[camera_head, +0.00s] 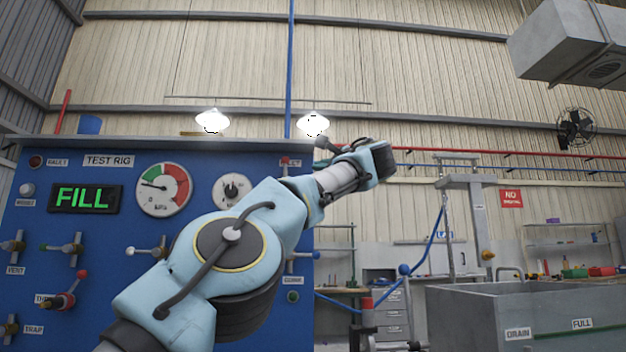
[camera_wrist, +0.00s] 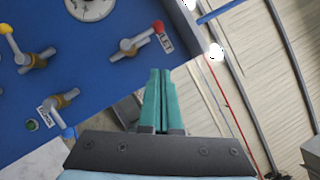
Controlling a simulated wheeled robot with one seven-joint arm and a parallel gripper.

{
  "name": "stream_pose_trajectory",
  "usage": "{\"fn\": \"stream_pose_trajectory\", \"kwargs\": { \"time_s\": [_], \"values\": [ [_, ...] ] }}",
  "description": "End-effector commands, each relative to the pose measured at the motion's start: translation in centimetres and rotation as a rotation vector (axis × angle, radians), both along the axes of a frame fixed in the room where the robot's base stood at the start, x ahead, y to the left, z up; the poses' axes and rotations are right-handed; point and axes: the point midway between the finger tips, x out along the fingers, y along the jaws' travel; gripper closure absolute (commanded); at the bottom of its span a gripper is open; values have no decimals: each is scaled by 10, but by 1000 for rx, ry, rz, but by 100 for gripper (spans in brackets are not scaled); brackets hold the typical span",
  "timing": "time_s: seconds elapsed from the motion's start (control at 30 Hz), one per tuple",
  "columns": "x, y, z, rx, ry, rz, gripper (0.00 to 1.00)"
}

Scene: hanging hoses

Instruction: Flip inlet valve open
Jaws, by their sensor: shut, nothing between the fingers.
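The inlet valve (camera_wrist: 136,43) shows in the wrist view on the blue panel. It has a silver lever with a red tip, beside a white label of which only "LET" reads. In the head view, a label and a bit of red (camera_head: 287,161) show above my arm; the rest there is hidden. My gripper (camera_wrist: 160,72) has teal fingers pressed together, with nothing between them. In the wrist view the fingertips appear just below the valve and apart from it. In the head view my gripper's end (camera_head: 379,160) is right of the panel, with the fingers not clearly visible.
The blue test rig panel (camera_head: 110,215) carries gauges, a green "FILL" display (camera_head: 86,198) and several other valves. A yellow-tipped lever (camera_wrist: 22,52) and another valve (camera_wrist: 56,104) lie left in the wrist view. A grey sink (camera_head: 470,310) stands right.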

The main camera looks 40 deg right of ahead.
Motion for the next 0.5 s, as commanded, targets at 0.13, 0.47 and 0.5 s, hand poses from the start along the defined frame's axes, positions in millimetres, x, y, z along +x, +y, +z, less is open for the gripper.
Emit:
{"fn": "stream_pose_trajectory", "kwargs": {
  "time_s": [0.13, 0.47, 0.5],
  "values": [
    [-13, 3, -5, 0, 0, -1, 100],
    [-18, 5, -4, 0, 0, -1, 100],
    [-18, 5, -4, 0, 0, -1, 100]
  ]
}}
